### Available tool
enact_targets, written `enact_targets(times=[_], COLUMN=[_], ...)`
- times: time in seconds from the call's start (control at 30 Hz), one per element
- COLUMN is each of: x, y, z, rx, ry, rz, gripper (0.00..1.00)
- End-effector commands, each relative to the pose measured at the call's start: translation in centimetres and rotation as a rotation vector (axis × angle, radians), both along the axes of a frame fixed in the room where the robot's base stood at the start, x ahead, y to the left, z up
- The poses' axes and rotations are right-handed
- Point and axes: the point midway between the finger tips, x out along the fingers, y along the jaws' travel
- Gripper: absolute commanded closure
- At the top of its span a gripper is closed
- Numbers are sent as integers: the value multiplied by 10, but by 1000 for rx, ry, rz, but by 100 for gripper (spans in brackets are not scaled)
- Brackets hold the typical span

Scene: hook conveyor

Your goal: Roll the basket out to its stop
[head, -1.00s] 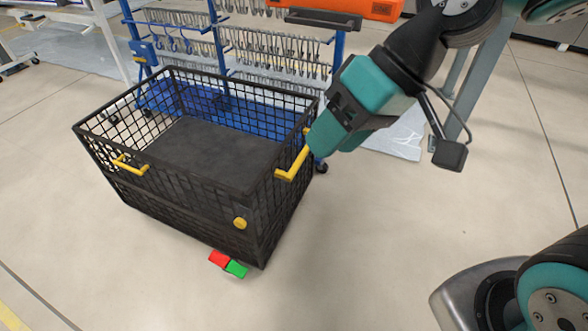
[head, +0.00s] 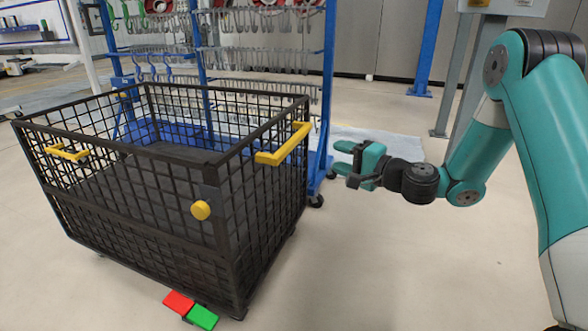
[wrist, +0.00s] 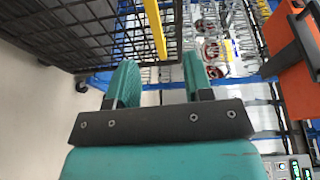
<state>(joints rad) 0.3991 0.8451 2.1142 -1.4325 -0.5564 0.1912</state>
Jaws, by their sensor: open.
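The black wire-mesh basket (head: 150,215) stands on casters at the left of the head view, beside the blue rack. A yellow handle (head: 284,145) is on its right side and another yellow handle (head: 66,152) on its near left side. A yellow round knob (head: 201,210) sits near its front corner. My gripper (head: 340,158) is open and empty, to the right of the basket and apart from the right handle. In the wrist view, the handle (wrist: 154,28) shows beyond and between the open fingers (wrist: 158,80), with the mesh to the left.
A red pedal (head: 179,302) and a green pedal (head: 202,317) show at the basket's front lower corner. The blue rack (head: 328,90) with many hanging hooks stands behind. The floor right of the basket is clear. An orange box (wrist: 290,80) shows in the wrist view.

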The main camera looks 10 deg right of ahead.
Motion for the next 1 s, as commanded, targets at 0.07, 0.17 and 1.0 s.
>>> enact_targets(times=[0.07, 0.17, 1.0], x=[4, 7, 132], y=[-10, -14, 64], z=[-16, -18, -18], rx=[28, 43, 40], ry=[2, 4, -1], rz=[-34, -52, -49], gripper=[53, 53, 53])
